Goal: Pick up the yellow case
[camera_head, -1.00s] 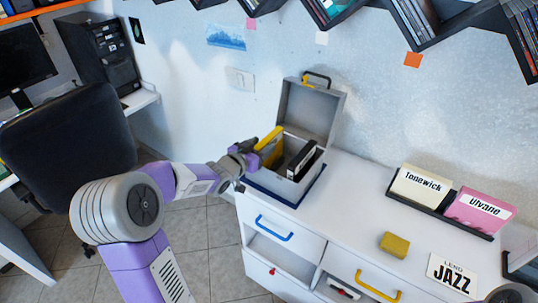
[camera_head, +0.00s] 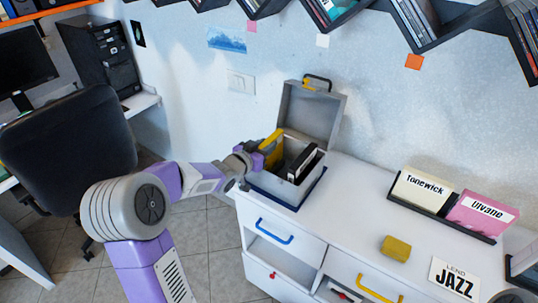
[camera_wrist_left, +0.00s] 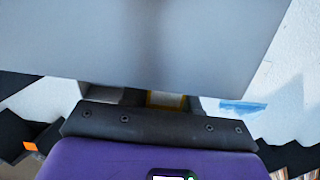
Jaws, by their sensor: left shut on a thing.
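The yellow case (camera_head: 271,140) stands on edge, tilted, inside the open grey box (camera_head: 262,181) on the white cabinet. Its top edge rises above the box's rim and its lower part is hidden by the box wall. My left gripper (camera_head: 257,153) reaches in from the left over the box's rim and is shut on the near left edge of the case. In the left wrist view, a small strip of the yellow case (camera_wrist_left: 166,99) shows between the dark fingers, with a large grey surface filling the upper part.
A black case (camera_head: 303,163) stands in the box's right side, and the raised lid (camera_head: 311,112) is behind. On the cabinet top are a yellow sponge-like block (camera_head: 396,246), a rack of label cards (camera_head: 440,210) and a JAZZ sign (camera_head: 454,278). Zigzag disc shelves hang above.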

